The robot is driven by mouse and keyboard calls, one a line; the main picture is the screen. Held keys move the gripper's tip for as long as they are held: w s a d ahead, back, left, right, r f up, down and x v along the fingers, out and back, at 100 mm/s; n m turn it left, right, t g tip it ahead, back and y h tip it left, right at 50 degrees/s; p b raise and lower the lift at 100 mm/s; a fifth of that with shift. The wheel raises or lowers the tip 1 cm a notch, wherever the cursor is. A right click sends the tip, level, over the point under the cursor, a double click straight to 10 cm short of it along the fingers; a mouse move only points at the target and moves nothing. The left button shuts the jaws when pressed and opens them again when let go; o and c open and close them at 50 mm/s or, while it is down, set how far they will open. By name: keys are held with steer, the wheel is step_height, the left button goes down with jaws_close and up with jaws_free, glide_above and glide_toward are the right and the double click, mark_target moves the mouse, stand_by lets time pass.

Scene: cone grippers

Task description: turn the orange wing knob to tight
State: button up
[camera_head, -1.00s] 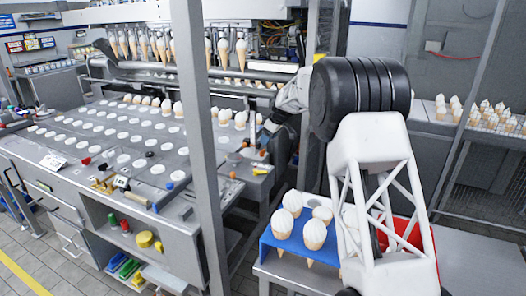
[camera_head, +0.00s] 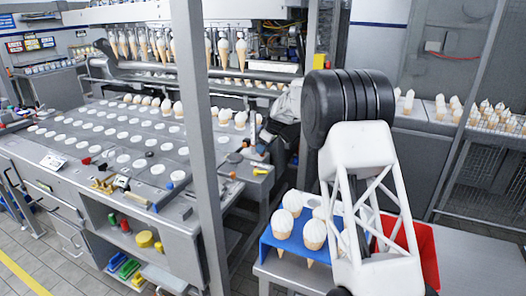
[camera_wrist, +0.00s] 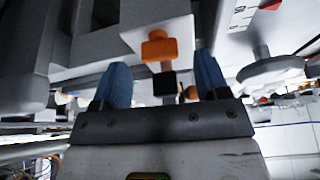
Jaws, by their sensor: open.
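The orange wing knob (camera_wrist: 160,46) shows in the wrist view on a short post at a pale grey block, with a black square piece just below it. My gripper (camera_wrist: 163,76) has two blue fingers, spread apart on either side of the knob's post in the picture. The knob appears beyond the fingertips, and nothing is held. I cannot tell the exact depth gap. In the head view, my gripper (camera_head: 263,148) is small and partly hidden by my arm, near the right end of the machine bench. Small orange parts are there, but I cannot tell which is the knob.
A grey upright post (camera_head: 202,150) stands left of my arm. A blue cone tray (camera_head: 272,240) and a red bin (camera_head: 420,250) are at the front right. In the wrist view, a grey disc (camera_wrist: 270,68) on a stem hangs right of my fingers.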

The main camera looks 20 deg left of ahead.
steer(key=shift+x, duration=1.25)
steer(key=c, duration=0.9)
